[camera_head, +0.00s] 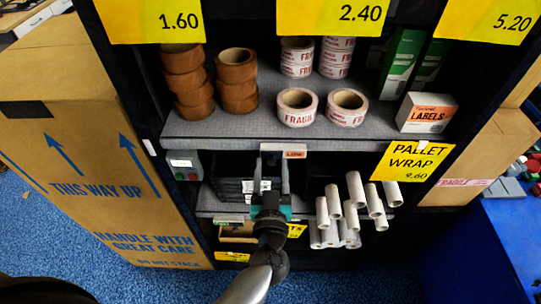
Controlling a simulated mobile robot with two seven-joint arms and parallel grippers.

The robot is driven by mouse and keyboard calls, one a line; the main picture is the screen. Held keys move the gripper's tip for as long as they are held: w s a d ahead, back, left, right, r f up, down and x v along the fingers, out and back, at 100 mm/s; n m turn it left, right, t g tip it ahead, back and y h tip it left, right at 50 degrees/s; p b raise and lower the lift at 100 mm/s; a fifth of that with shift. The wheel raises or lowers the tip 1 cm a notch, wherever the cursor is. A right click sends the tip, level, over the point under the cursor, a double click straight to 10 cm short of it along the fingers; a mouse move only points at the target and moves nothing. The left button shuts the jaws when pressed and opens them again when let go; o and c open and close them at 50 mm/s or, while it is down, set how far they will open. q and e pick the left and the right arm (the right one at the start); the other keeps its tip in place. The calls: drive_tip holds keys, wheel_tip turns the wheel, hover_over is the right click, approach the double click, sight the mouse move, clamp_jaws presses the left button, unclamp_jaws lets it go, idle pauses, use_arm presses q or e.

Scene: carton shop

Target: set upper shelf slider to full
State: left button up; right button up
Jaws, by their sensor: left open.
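The upper shelf (235,131) is a grey speckled board with rolls and boxes on it. At the middle of its front edge is a small slider with a pale grey top and an orange tag (294,154); the tag's dark lettering is too small to read surely. My left gripper (271,168) reaches up from below with its two fingers apart, just under and slightly left of the tag. The fingertips overlap the slider's pale part in the picture; I cannot tell whether they touch it. My right gripper is not in view.
Brown tape rolls (238,80), fragile-tape rolls (297,107) and a labels box (426,112) stand on the upper shelf. White wrap tubes (356,190) stick out below, right of my gripper. A large carton (85,150) stands left, a blue table (500,240) right.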

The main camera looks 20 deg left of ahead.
use_arm(q)
drive_tip(key=shift+w+a, duration=0.1)
drive_tip(key=shift+w, duration=0.2)
drive_tip(key=shift+s, duration=0.1)
clamp_jaws()
idle(1.3)
